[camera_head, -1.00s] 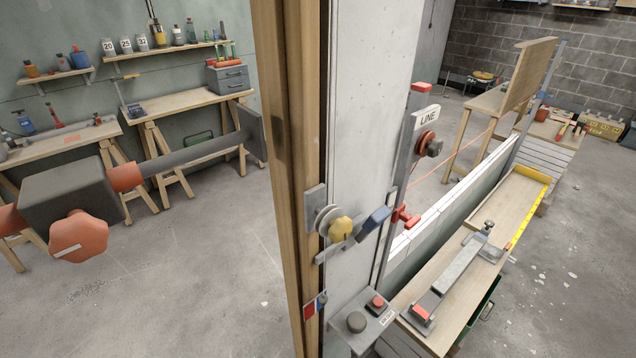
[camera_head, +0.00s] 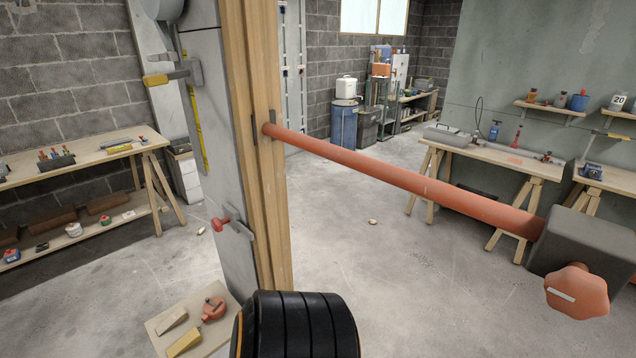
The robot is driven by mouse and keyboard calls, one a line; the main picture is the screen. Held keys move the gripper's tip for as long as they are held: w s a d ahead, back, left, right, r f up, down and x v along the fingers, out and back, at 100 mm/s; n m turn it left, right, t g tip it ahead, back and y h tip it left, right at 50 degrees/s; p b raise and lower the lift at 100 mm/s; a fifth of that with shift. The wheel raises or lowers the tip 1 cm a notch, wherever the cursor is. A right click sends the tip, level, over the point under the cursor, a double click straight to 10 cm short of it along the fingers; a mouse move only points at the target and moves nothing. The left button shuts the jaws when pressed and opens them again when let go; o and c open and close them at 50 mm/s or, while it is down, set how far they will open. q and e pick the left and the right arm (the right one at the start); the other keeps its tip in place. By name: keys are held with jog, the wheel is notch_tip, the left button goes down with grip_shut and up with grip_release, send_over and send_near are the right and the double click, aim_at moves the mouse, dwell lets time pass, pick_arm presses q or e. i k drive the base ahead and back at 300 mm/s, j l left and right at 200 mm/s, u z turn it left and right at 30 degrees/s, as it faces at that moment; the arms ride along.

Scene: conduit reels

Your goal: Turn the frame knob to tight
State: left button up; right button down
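The likely frame knob (camera_head: 577,292) is an orange-red lobed knob with a white pointer mark, at the lower right. The mark runs slightly down to the right. No tight or loose lettering can be read. The knob sits on the near face of a dark grey block (camera_head: 592,240), cut off by the right edge. A long red bar (camera_head: 400,177) joins the block to the wooden post (camera_head: 262,150). Neither gripper is in view, and nothing touches the knob.
A black ribbed cylinder (camera_head: 296,325), which may be part of my arm, fills the bottom centre. A low board (camera_head: 160,325) with wedges and a red tool lies left of it. Workbenches (camera_head: 490,158) stand behind the bar. The floor under the bar is mostly clear.

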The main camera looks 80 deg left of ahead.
aim_at(217, 224)
jog(key=u, duration=3.15)
